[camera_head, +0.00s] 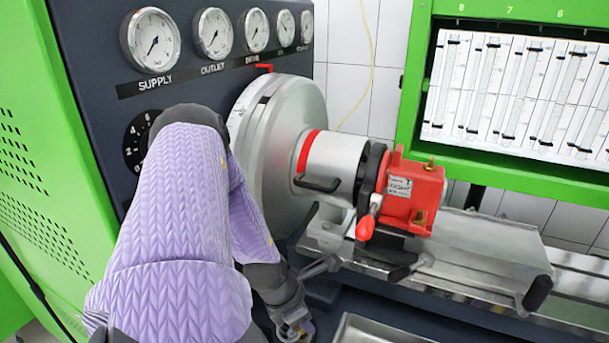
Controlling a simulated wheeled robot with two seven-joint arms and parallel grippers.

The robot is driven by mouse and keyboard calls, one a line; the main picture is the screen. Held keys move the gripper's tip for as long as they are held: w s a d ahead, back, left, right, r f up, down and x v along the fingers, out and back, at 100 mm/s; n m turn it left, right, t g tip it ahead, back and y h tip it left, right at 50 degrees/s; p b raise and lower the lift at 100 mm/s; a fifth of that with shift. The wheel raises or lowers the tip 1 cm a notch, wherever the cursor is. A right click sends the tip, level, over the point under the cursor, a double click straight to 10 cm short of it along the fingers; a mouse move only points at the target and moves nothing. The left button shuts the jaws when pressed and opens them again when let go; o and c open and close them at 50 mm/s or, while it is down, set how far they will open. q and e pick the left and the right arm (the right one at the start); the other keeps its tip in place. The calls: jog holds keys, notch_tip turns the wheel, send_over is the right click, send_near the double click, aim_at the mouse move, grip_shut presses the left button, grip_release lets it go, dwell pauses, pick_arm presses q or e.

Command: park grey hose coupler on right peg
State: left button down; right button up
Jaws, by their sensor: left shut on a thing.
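My left arm comes in from the left in a purple knitted sleeve. Its gripper (295,329) is low in the middle of the view, by the lower edge and below the large round housing. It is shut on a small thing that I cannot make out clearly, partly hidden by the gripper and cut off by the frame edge. I cannot pick out the grey hose coupler for certain, nor the right peg. My right gripper is not in view.
A large grey round housing (285,130) with a red pump block (412,192) stands on a metal rail (575,285) with black handles. A gauge panel (95,60) is behind my arm. A metal tray (375,330) lies at the lower edge, right of my gripper.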

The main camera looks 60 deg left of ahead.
pick_arm(q)
jog(key=shift+f, duration=0.1)
jog(key=shift+f+b, duration=0.4)
jog(key=shift+f, duration=0.05)
grip_release()
dwell(0.5)
notch_tip(320, 180, up, 8)
jog(key=p, duration=0.7)
jog(key=shift+f, duration=0.2)
